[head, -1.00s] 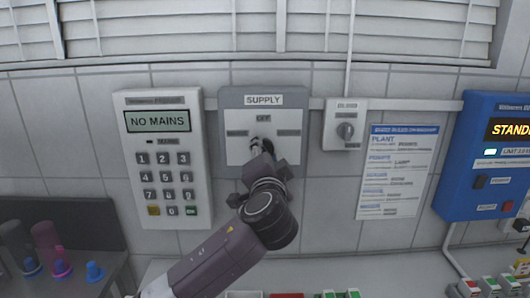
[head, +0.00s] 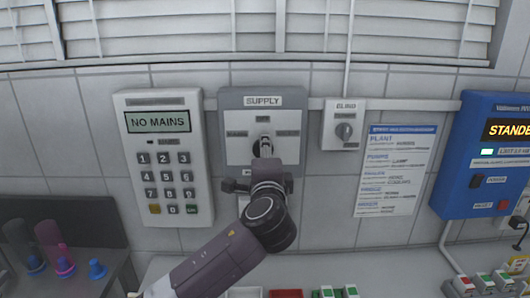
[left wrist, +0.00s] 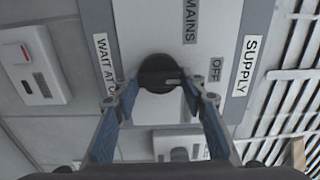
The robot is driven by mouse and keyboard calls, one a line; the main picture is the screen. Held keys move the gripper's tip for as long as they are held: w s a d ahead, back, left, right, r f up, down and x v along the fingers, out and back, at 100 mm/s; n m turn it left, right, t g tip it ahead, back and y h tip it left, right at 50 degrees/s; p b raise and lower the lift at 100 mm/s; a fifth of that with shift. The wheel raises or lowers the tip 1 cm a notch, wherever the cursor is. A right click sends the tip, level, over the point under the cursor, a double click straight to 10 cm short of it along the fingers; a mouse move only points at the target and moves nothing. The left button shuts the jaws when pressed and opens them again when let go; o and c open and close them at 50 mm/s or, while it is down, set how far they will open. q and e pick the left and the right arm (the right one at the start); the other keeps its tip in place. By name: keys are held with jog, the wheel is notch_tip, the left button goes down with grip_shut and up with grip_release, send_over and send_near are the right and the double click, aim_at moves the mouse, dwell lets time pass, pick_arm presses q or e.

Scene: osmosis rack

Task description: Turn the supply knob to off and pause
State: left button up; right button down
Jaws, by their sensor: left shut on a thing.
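The SUPPLY panel (head: 232,154) is a grey frame with a white face on the tiled wall in the head view. Its black round knob (left wrist: 158,73) shows in the left wrist view, with a pale mark on the side facing the OFF label (left wrist: 214,69). My left gripper (head: 264,151) is at the panel's middle in the head view, pointing up, below the OFF label. It is shut on the knob, with a finger on each side in the left wrist view (left wrist: 159,97). In the head view the gripper hides most of the knob. My right gripper is not in view.
A keypad (head: 163,160) reading NO MAINS is left of the panel. A small BLIND switch (head: 344,130), a printed sheet (head: 394,170) and a blue box (head: 485,160) are to the right.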

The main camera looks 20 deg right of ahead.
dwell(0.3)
pick_arm(q)
jog(key=o, duration=1.2)
jog(key=shift+c, duration=0.2)
jog(key=shift+s, duration=0.1)
jog(key=v, duration=1.1)
jog(key=shift+s+a, duration=0.2)
jog(key=shift+s, duration=0.15)
